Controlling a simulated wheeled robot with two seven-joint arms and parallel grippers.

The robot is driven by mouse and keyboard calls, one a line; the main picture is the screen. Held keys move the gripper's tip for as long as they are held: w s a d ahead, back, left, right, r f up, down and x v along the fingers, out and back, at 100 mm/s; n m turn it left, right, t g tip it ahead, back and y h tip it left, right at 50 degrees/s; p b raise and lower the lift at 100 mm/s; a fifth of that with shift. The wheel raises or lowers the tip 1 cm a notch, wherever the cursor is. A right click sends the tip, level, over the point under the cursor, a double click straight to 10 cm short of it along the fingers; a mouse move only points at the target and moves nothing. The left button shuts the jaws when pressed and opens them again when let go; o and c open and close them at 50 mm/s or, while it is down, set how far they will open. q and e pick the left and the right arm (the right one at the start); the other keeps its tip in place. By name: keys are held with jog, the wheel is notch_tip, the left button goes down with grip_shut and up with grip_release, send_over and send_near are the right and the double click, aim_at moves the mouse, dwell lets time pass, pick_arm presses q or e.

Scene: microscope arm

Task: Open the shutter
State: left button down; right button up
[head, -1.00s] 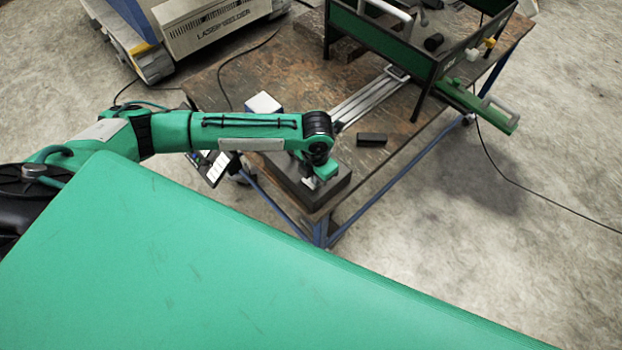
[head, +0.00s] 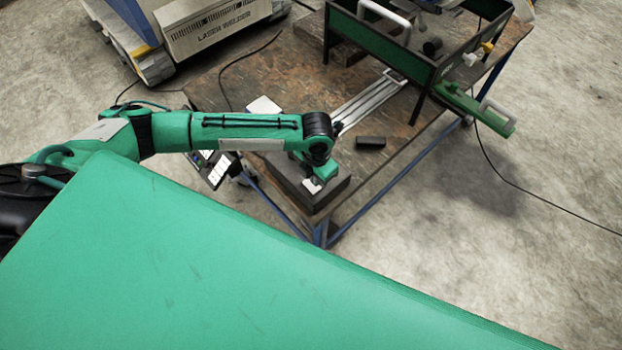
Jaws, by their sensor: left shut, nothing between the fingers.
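My left gripper (head: 313,186) is at the end of my green left arm, which reaches in from the left. It is over the dark block (head: 330,190) at the near corner of the workbench. Its fingers are shut with nothing seen between them. I cannot tell whether the fingertips touch the block. I cannot make out a shutter for certain in this view. My right gripper is not in view.
The wooden workbench (head: 225,88) has blue legs. A small black block (head: 371,142) and metal rails (head: 366,102) lie on it. A dark green frame (head: 405,50) stands at the back, with a green handled tool (head: 480,107) beside it. A laser welder (head: 215,30) is behind.

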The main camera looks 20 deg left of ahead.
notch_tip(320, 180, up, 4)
jog(key=p, duration=0.3)
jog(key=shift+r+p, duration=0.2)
jog(key=shift+p, duration=0.2)
